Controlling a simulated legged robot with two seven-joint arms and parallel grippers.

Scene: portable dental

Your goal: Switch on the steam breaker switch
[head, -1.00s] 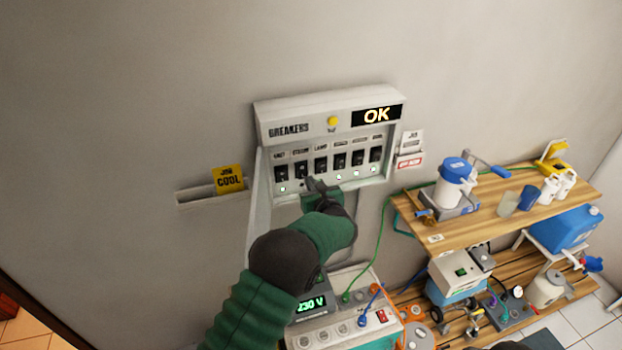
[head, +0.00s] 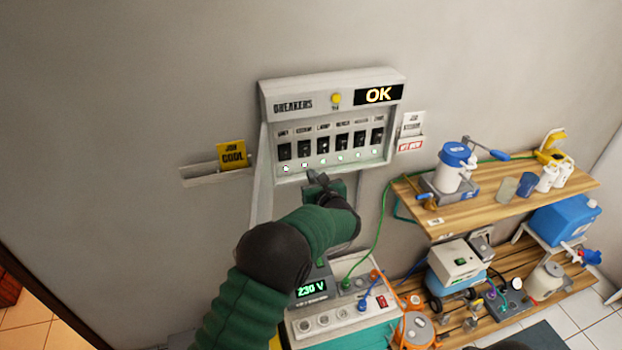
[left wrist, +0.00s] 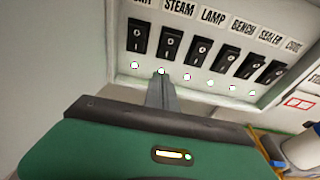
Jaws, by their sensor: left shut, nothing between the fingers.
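The breaker panel (head: 332,92) hangs on the wall with a row of black rocker switches. The steam breaker switch (head: 304,149) is second from the left; in the left wrist view it sits under the STEAM label (left wrist: 171,43). A small lit lamp (left wrist: 161,71) glows below it. Whether the rocker is on or off is hard to tell. My left gripper (head: 317,177) is shut and empty, its tips just below the panel's switch row. In the left wrist view its fingers (left wrist: 161,90) point up toward the steam lamp, apart from the rocker. My right gripper is not in view.
A yellow card (head: 232,154) stands in a wall holder at left. Below is a power unit (head: 312,290) showing 230 V with cables. Wooden shelves (head: 450,218) with dental equipment stand at right.

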